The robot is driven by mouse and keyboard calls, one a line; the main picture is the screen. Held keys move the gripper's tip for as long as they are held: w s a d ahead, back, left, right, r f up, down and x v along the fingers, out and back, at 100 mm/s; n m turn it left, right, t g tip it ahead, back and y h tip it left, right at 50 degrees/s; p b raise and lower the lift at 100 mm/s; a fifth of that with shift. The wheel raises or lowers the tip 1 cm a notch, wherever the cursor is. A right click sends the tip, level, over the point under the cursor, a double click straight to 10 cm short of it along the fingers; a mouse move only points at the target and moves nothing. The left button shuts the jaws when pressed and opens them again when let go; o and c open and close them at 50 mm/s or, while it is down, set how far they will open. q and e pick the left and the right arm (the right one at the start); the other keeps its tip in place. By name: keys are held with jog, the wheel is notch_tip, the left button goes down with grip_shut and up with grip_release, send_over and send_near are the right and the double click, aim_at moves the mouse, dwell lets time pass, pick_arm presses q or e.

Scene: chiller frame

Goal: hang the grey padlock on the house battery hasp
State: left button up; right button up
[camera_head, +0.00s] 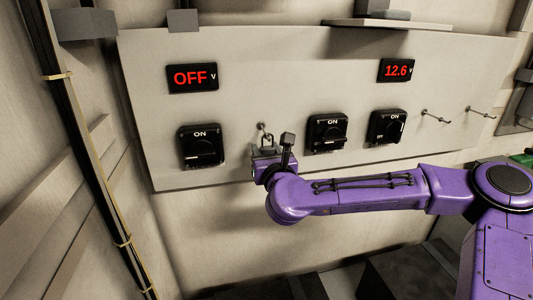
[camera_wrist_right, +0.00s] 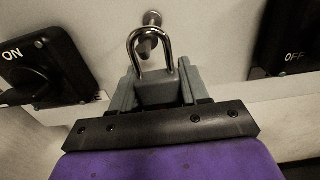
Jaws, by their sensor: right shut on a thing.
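The grey padlock (camera_wrist_right: 158,88) is upright between the jaws of my right gripper (camera_wrist_right: 157,92), with its shiny shackle (camera_wrist_right: 133,50) pointing up. The padlock (camera_head: 267,143) is small in the head view, at the panel between two black switches. A metal hasp peg (camera_wrist_right: 152,18) sticks out of the panel just above the padlock; it also shows in the head view (camera_head: 261,126). Peg and shackle overlap in the wrist view, and I cannot tell whether the shackle is around the peg. My right gripper (camera_head: 264,156) is partly hidden by its wrist. My left gripper is not in view.
Black rotary switches stand left (camera_head: 201,146) and right (camera_head: 327,133) of the padlock, with another (camera_head: 387,127) farther right. Red displays read OFF (camera_head: 192,78) and 12.6 (camera_head: 396,71). Two thin pegs (camera_head: 435,117) (camera_head: 482,111) at the right are bare.

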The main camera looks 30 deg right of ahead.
dwell(0.3)
jog(key=o, duration=1.2)
jog(key=shift+o, duration=0.2)
jog(key=shift+s+a+f, duration=0.1)
jog(key=shift+s, duration=0.1)
jog(key=b+v, duration=0.5)
jog(key=v, duration=0.5)
jog(key=shift+b, duration=0.4)
jog(key=shift+s, duration=0.1)
